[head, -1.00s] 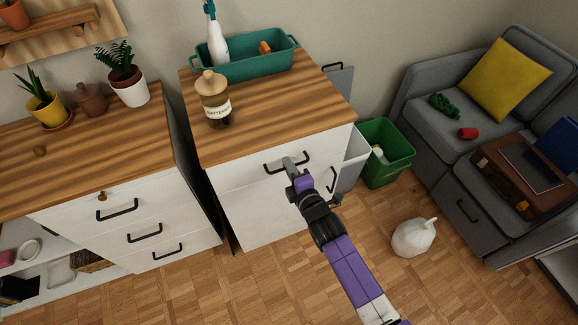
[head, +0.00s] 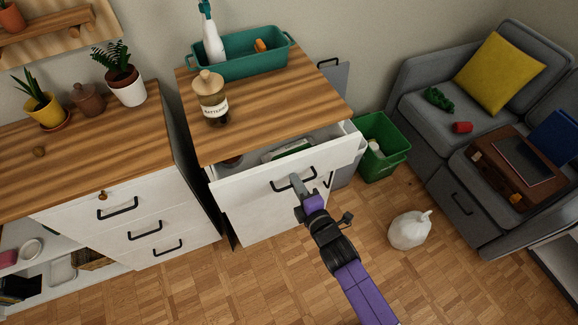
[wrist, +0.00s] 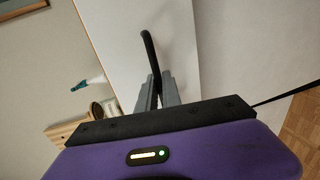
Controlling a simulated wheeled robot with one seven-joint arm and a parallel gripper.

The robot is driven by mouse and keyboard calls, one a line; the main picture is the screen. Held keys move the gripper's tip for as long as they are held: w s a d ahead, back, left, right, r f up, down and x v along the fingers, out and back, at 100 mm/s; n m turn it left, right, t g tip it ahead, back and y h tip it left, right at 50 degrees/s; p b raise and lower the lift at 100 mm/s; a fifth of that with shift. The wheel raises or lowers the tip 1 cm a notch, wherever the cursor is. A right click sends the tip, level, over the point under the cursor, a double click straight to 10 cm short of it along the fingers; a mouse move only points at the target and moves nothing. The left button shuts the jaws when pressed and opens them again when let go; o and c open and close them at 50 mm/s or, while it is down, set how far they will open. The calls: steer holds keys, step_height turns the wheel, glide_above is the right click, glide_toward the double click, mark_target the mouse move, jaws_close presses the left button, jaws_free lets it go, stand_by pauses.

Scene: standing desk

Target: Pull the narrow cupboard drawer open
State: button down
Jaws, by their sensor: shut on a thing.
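The narrow cupboard (head: 262,212) is white with a striped wooden top (head: 270,105). Its top drawer (head: 245,190) is pulled part way out, and some items show inside, one of them pale and flat (head: 287,150). The drawer has a black bar handle (head: 280,187). My gripper (head: 298,187) is shut on this handle from the front. In the wrist view, the fingers (wrist: 156,92) close around the dark handle (wrist: 149,52) against the white drawer front (wrist: 120,40). The contact itself is partly hidden by the fingers.
A jar (head: 210,97) and a teal bin (head: 240,62) with a spray bottle stand on the cupboard top. A green bin (head: 385,160) stands right of the cupboard. A white bag (head: 409,230) lies on the floor. A white drawer unit (head: 80,215) stands to the left. Floor in front is clear.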

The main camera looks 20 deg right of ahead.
steer(key=f+v, duration=0.3)
steer(key=v, duration=1.2)
steer(key=shift+s, duration=0.75)
steer(key=shift+f, duration=0.1)
steer(key=c, duration=1.8)
jaws_free()
steer(key=v, duration=0.7)
steer(key=shift+s, duration=0.4)
